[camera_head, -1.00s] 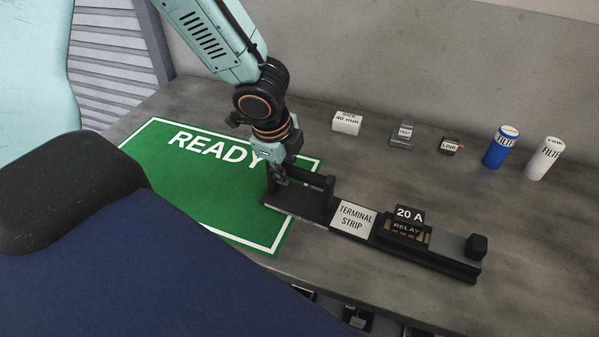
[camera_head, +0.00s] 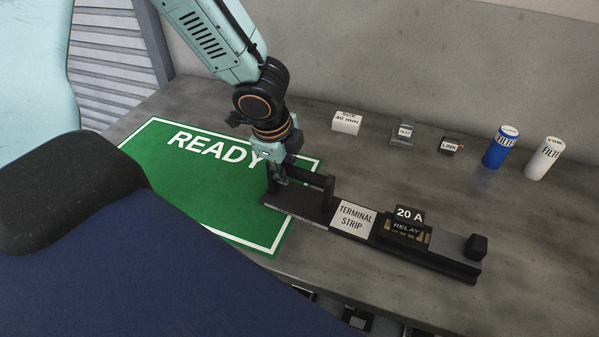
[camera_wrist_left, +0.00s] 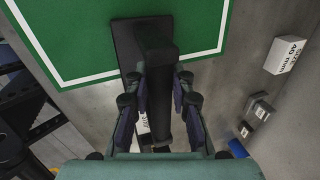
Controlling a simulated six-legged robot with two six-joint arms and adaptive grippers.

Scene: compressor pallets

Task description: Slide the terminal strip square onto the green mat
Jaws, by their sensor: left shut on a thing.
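The terminal strip (camera_head: 455,262) is a long dark bar with a white label, a relay block marked 20 A, a raised handle (camera_head: 328,190) at its left end and a black knob (camera_head: 477,246) at its right end. Its left end lies over the right border of the green READY mat (camera_head: 190,195); most of its length rests on the grey table, slanting down to the right. My left gripper (camera_head: 280,180) is shut on the handle. In the left wrist view the fingers (camera_wrist_left: 160,92) flank the handle, with the strip's dark end (camera_wrist_left: 124,45) over the mat (camera_wrist_left: 75,40). My right gripper is not in view.
Behind the strip stand a white 40 mm box (camera_head: 346,123), two small dark labelled parts (camera_head: 402,136) (camera_head: 450,147), a blue filter (camera_head: 499,148) and a white filter (camera_head: 545,160). The table's front edge runs close below the strip. The mat's middle is clear.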

